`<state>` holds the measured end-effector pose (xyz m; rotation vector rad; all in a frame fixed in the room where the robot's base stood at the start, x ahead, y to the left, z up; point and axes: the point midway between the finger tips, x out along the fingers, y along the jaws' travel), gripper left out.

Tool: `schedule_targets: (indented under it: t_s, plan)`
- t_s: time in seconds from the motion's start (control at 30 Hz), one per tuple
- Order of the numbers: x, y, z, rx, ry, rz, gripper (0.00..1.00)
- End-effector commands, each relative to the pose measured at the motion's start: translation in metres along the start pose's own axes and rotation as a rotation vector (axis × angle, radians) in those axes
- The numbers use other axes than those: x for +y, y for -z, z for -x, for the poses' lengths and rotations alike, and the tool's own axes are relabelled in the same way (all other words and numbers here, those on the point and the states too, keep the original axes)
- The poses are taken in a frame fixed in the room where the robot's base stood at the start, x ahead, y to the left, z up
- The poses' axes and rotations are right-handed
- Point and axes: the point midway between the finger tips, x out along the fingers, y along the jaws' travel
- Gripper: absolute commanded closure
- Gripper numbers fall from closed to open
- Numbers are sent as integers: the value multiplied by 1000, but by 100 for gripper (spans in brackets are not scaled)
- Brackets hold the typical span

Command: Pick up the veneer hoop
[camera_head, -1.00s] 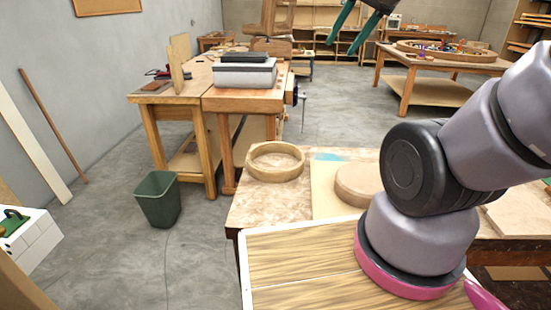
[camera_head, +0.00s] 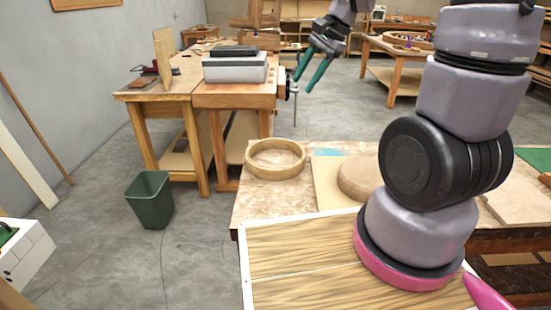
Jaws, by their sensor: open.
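The veneer hoop (camera_head: 275,171) is a pale wooden ring lying flat on the near worktable's back left corner. Its open centre shows the table top. My gripper (camera_head: 308,77) has dark green fingers that point down and left. The fingers are apart with nothing between them. In the picture the gripper is above and a little right of the hoop, well clear of it.
A round wooden form (camera_head: 357,177) sits on a pale board (camera_head: 326,190) right of the hoop. A green bin (camera_head: 150,200) is on the floor at left.

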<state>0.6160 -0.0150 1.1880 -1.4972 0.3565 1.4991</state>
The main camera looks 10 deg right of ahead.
Motion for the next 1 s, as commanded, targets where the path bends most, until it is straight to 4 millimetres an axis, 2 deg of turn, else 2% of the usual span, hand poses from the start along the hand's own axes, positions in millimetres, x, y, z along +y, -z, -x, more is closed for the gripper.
schedule_targets:
  t_s: [0.03,0.17,0.3,0.4,0.5,0.63,1.0]
  plan:
    - [1,8,-23,-24,-27,-60,54]
    - [4,29,-75,-59,-79,-220,54]
    - [18,50,-132,-73,-142,-386,54]
    - [30,62,-167,-70,-181,-481,54]
    - [42,71,-192,-61,-210,-552,54]
    - [50,76,-209,-53,-230,-601,54]
    - [62,72,-259,-52,-234,-612,54]
